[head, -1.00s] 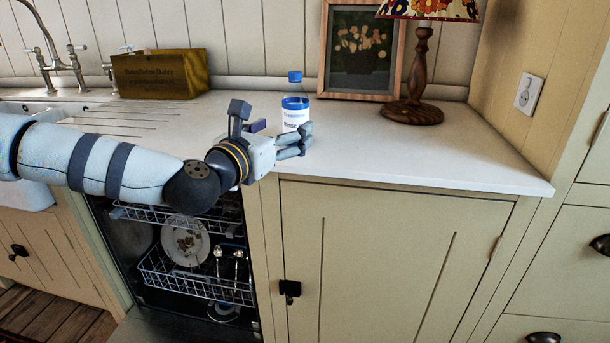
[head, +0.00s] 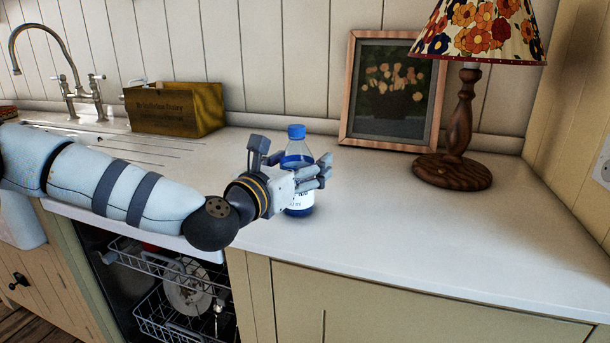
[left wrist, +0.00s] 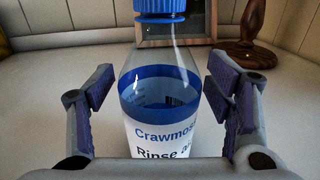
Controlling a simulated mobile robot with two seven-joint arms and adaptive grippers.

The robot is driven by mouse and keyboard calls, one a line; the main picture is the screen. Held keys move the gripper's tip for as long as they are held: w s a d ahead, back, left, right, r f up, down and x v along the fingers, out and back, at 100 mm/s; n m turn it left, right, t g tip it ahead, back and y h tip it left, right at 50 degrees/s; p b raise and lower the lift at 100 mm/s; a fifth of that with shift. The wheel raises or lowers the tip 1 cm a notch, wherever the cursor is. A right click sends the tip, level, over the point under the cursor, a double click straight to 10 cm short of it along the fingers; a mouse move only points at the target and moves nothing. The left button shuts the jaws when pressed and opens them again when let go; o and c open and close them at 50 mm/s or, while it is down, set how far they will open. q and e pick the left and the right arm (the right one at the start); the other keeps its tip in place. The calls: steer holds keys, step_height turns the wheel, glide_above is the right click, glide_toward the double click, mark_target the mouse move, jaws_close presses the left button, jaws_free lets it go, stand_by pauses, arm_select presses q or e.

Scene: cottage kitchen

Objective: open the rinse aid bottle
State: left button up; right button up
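The rinse aid bottle (head: 299,195) stands upright on the white worktop, clear above and white-labelled, with blue bands. Its blue cap (head: 296,131) is on; the cap's lower part also shows at the top of the left wrist view (left wrist: 168,8). My left gripper (head: 300,168) is around the bottle's body, below the cap. In the left wrist view its two purple-padded fingers (left wrist: 160,92) stand on either side of the bottle, with a narrow gap visible at each side. The fingers hide part of the bottle in the head view. My right gripper is not in view.
A framed picture (head: 389,97) leans on the wall behind the bottle. A lamp with a wooden base (head: 452,172) stands to its right. A yellow box (head: 172,108) and the tap (head: 84,97) are at left. The open dishwasher (head: 165,290) is below. The worktop's front right is clear.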

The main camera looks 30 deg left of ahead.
mark_target(297, 126)
arm_select(q)
steer(key=shift+s+r, duration=0.25)
steer(key=shift+s, duration=0.3)
steer(key=c, duration=0.8)
steer(key=shift+w+f, duration=0.15)
steer(key=c, duration=0.6)
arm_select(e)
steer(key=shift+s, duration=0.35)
arm_select(q)
step_height(297, 126, up, 10)
steer(key=shift+r+p, duration=0.15)
steer(key=shift+p, duration=0.9)
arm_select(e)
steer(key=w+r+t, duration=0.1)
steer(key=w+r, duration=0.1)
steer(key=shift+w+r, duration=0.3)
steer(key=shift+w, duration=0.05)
arm_select(q)
steer(key=o, duration=0.6)
jaws_close()
